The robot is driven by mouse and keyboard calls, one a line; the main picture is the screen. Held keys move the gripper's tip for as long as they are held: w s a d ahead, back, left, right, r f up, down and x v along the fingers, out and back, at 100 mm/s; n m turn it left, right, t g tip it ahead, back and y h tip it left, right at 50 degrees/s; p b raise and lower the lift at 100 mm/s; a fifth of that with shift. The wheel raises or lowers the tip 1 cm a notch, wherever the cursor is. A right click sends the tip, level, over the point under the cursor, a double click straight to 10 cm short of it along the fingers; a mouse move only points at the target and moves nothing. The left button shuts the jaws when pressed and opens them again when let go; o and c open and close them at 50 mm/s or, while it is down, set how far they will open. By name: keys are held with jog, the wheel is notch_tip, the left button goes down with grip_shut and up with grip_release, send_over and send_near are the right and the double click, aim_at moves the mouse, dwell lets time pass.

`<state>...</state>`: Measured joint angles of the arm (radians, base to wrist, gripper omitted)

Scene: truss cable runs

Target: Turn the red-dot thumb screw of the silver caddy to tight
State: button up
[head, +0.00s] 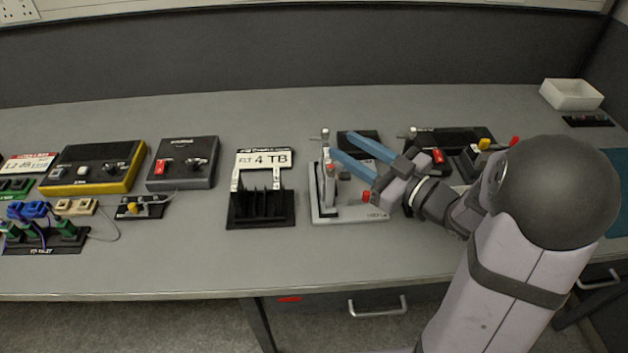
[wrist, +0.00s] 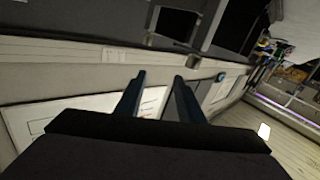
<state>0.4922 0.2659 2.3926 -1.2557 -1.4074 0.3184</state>
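A light grey, silver-looking fixture (head: 322,212) stands on the bench just right of centre in the head view. It seems to be the silver caddy, though I cannot be sure. It has a base plate and upright posts. A red spot (head: 331,168) shows on its upright and a red knob (head: 366,196) sits low on its right side. I cannot tell which is the red-dot thumb screw or how tight it is. My gripper (head: 339,143) is open and empty above the fixture, its blue fingers pointing left and partly covering it. The wrist view shows both fingers (wrist: 159,78) apart, without the caddy.
Grey (head: 183,163) and yellow (head: 93,167) boxes are further left. Black devices (head: 450,138) lie behind my arm. A white bin (head: 571,94) is at the back right. The front bench strip is clear.

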jog(key=shift+s+a+f+n+g+y, duration=0.7)
jog(key=shift+s+f+g+y, duration=0.8)
jog(key=shift+f+g, duration=0.25)
jog(key=p+x, duration=0.1)
jog(key=x, duration=0.6)
jog(key=shift+w, duration=0.15)
jog(key=shift+a+t, duration=0.15)
jog(key=shift+t, duration=0.1)
grip_shut()
